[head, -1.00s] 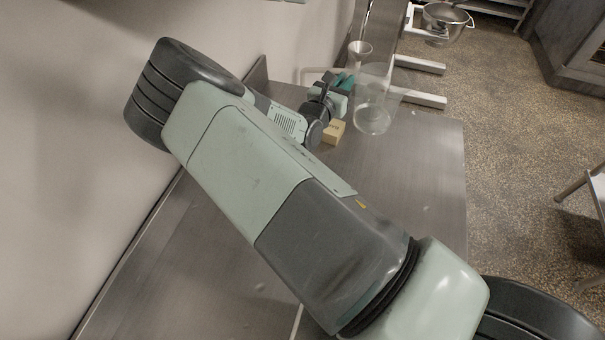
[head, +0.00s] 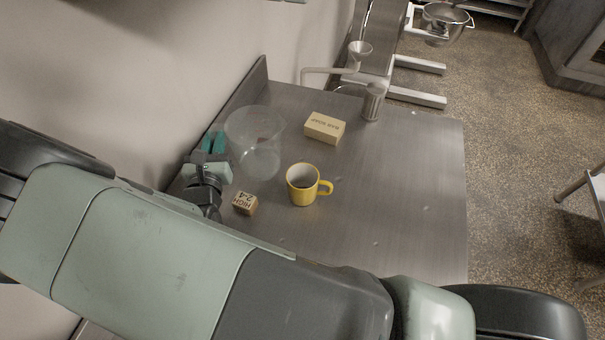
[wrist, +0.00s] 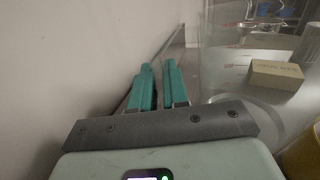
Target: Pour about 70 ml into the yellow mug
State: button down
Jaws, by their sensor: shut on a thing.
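Part of the mug (wrist: 304,158) shows at the lower right edge of the wrist view. A clear, see-through container (head: 262,148) is just left of and behind the mug, roughly upright; I cannot make out a liquid level. My gripper (head: 214,142) is at its left side, with teal fingers shut on it. In the wrist view the fingers (wrist: 158,82) are close together; the exact grip point is hard to see.
A small lettered block (head: 244,203) lies left of the mug. A pale bar-soap block (head: 324,128) lies behind it. A metal cylinder (head: 374,104) and a pale pipe with a funnel (head: 360,50) are at the back. The wall is on the left; the table's right side is clear.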

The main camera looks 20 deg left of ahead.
jog(key=s+a+y, duration=0.1)
jog(key=s, duration=0.2)
jog(key=s+a+n, duration=0.1)
jog(key=s, duration=0.2)
jog(key=s+a+g+y, duration=0.1)
jog(key=s, duration=0.2)
jog(key=shift+s+a+r+n+y, duration=0.2)
jog(key=shift+a+n+y, duration=0.1)
jog(key=shift+d+r, duration=0.1)
jog(key=shift+r, duration=0.05)
